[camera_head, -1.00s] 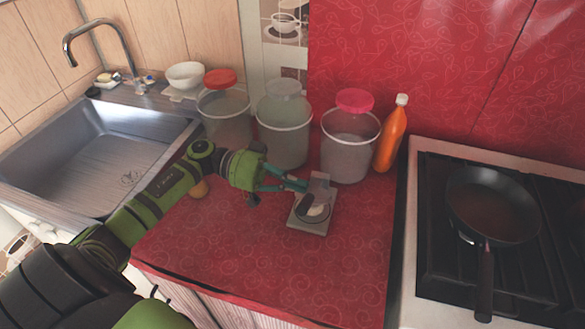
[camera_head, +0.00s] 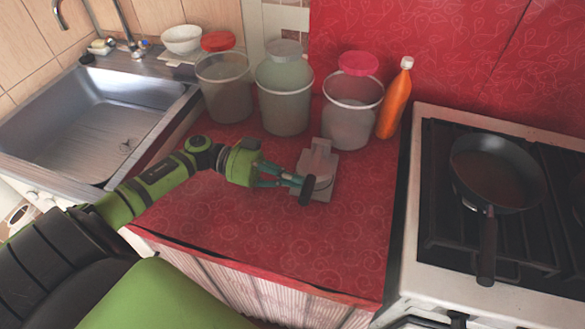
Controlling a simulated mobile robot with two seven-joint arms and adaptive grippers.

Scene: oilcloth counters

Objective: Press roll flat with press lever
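The grey press (camera_head: 318,165) stands on the red counter, right of the middle of the head view. Its upper part looks folded down over the base. A dark rounded lever end (camera_head: 307,190) shows at its front left. My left gripper (camera_head: 292,180) is at this lever end, its teal fingers pointing right and seeming to touch it. I cannot tell whether they are closed on it. No roll shows; the inside of the press is hidden. My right gripper is not in view.
Several lidded bins, including a green-grey one (camera_head: 285,105), and an orange bottle (camera_head: 395,100) stand behind the press. A stove (camera_head: 430,290) with a pan (camera_head: 495,172) is on the right, a sink (camera_head: 95,115) on the left. The front counter (camera_head: 280,245) is clear.

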